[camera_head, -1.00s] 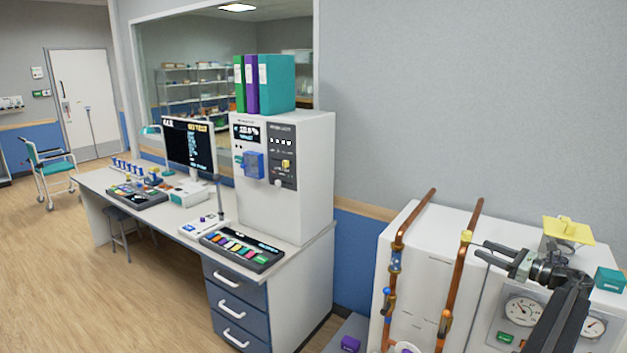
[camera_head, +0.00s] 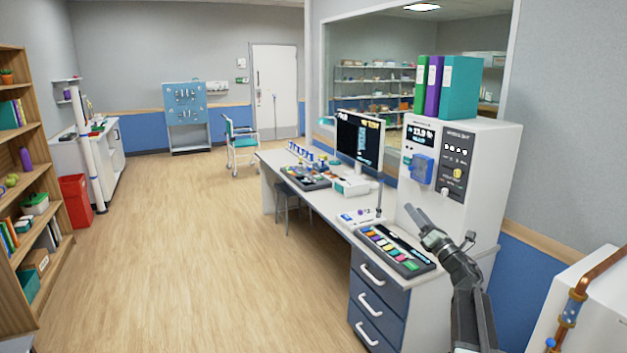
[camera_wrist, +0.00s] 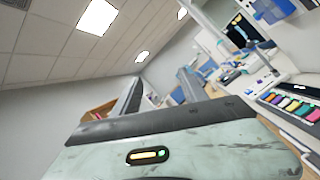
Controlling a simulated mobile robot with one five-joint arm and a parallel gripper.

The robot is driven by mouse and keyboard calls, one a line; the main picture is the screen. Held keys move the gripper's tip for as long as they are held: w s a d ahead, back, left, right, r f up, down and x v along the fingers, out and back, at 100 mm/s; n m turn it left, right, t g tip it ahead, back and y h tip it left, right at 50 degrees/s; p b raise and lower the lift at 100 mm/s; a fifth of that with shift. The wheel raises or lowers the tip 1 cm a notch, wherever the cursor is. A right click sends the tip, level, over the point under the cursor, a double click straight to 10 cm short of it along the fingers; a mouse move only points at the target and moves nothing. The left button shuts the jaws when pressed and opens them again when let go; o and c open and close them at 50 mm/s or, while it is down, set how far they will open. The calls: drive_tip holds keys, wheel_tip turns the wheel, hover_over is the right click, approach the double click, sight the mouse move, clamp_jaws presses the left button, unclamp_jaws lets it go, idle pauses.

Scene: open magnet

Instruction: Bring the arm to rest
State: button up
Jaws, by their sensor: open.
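My gripper (camera_head: 443,236) is in the lower right of the head view, at the end of my dark arm. Its jaws are open and nothing shows between them. In that view it overlaps the lower front of the white cabinet (camera_head: 484,215) with the digital display. It also overlaps the end of the white desk (camera_head: 335,208); how far it is from either I cannot tell. The wrist view is tilted and shows ceiling lights (camera_wrist: 97,17) and part of the desk with coloured items (camera_wrist: 290,104).
Blue drawers (camera_head: 377,302) stand under the desk's near end. A white unit with copper pipes (camera_head: 578,290) is at the lower right. Folders (camera_head: 460,87) stand on the cabinet. A bookshelf (camera_head: 38,130) and a red bin (camera_head: 76,201) are at left. The wooden floor between is clear.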

drive_tip(key=w+a+f+m+g+h, duration=0.1)
drive_tip(key=a+f+m+h, duration=0.1)
drive_tip(key=a+m+h, duration=0.3)
drive_tip(key=w+a+f+m+h, duration=0.1)
drive_tip(key=a+f+m+h, duration=0.15)
drive_tip(key=a+m, duration=0.4)
drive_tip(key=s+a+f+m+g+h, duration=0.1)
drive_tip(key=s+a+f+m+g, duration=0.1)
drive_tip(key=f+m+g, duration=0.3)
drive_tip(key=s+a+f+m+g+h, duration=0.1)
drive_tip(key=s+a+f+m, duration=0.25)
drive_tip(key=f, duration=0.25)
drive_tip(key=s+a+f+m+g+y, duration=0.1)
drive_tip(key=s+f+m+g, duration=0.5)
drive_tip(key=s, duration=0.7)
drive_tip(key=s+a+f+m+g+y, duration=0.1)
drive_tip(key=s+a+f+m+g, duration=0.3)
drive_tip(key=s+f, duration=0.7)
drive_tip(key=s+m+g, duration=0.2)
drive_tip(key=g, duration=0.2)
drive_tip(key=shift+m, duration=0.4)
